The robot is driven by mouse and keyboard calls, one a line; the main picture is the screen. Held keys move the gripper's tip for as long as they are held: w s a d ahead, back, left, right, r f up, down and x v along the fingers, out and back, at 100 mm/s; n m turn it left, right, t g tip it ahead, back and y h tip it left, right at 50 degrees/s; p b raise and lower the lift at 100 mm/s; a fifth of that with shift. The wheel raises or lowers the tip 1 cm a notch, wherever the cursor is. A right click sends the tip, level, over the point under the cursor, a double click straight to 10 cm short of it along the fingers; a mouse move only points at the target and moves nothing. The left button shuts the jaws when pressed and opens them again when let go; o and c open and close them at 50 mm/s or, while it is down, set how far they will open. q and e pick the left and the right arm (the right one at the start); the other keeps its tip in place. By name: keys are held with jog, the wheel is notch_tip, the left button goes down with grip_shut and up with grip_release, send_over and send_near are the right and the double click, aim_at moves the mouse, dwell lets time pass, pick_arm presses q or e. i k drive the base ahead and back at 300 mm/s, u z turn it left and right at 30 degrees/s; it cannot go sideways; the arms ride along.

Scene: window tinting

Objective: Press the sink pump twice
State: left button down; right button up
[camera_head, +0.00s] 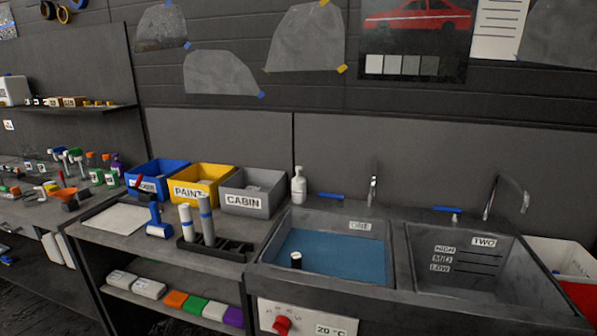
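A white bottle (298,187) with a narrow top, which looks like a pump bottle, stands upright on the back ledge at the left end of the sink unit. A small white piece (455,217) sits on the back ledge of the right basin; I cannot tell what it is. The left basin (330,258) holds blue liquid, and a black cylinder with a light top (296,261) stands at its front left. The right basin (470,265) is marked TWO, with HIGH, MID and LOW lines, and looks empty. Neither of my grippers is in view.
Two metal taps (373,186) (491,198) rise behind the basins, with blue bars (331,196) beside them. Blue, yellow and grey bins (254,198) stand left of the white bottle. A rack (214,246) with two rolls is in front. A red knob (282,324) is on the sink front.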

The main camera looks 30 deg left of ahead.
aim_at(300, 169)
jog(key=k, duration=0.6)
jog(key=u, duration=0.75)
jog(key=i, duration=1.4)
jog(key=z, duration=0.8)
